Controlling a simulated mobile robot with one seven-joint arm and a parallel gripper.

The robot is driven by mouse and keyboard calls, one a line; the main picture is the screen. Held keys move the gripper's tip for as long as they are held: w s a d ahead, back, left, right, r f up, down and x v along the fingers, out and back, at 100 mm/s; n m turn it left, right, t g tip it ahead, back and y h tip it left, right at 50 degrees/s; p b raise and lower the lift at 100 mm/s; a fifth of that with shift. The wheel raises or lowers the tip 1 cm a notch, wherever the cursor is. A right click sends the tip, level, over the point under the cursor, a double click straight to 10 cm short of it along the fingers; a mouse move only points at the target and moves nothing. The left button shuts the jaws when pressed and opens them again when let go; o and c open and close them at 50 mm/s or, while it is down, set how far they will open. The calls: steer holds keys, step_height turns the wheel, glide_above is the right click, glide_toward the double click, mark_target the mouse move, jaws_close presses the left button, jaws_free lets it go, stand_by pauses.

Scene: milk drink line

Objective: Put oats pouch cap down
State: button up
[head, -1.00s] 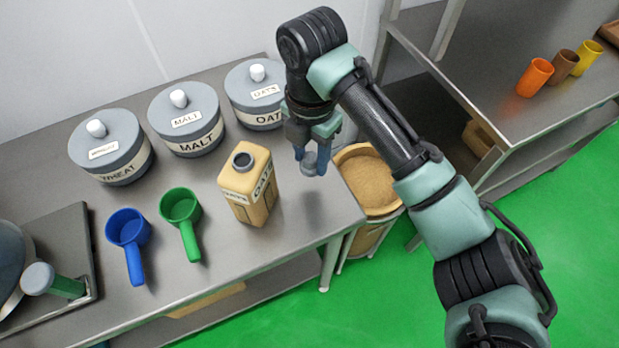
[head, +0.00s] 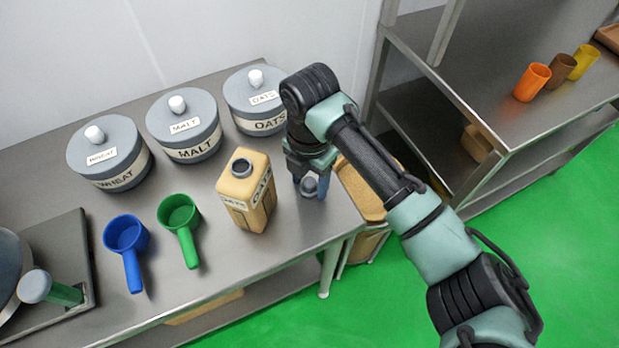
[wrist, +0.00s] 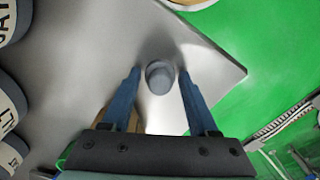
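The grey oats pouch cap (head: 309,187) is at the right end of the steel table, between the fingertips of my gripper (head: 311,186). In the wrist view the round cap (wrist: 159,77) shows between the two blue fingers, with a narrow gap on each side. My gripper (wrist: 159,74) is open around it, pointing down, and the cap appears to rest on the tabletop. The tan oats pouch (head: 246,193) stands upright just left of my gripper, its dark neck uncovered.
Wheat (head: 108,155), malt (head: 184,130) and oats (head: 256,100) canisters stand along the back. A blue scoop (head: 127,240) and a green scoop (head: 180,222) lie left of the pouch. The table's right edge is close to the cap. A bin (head: 364,190) stands beyond it.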

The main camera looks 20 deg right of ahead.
mark_target(309, 182)
steer(key=shift+o, duration=0.8)
step_height(309, 182, up, 12)
steer(key=shift+r+p, duration=0.2)
steer(key=shift+p, duration=0.2)
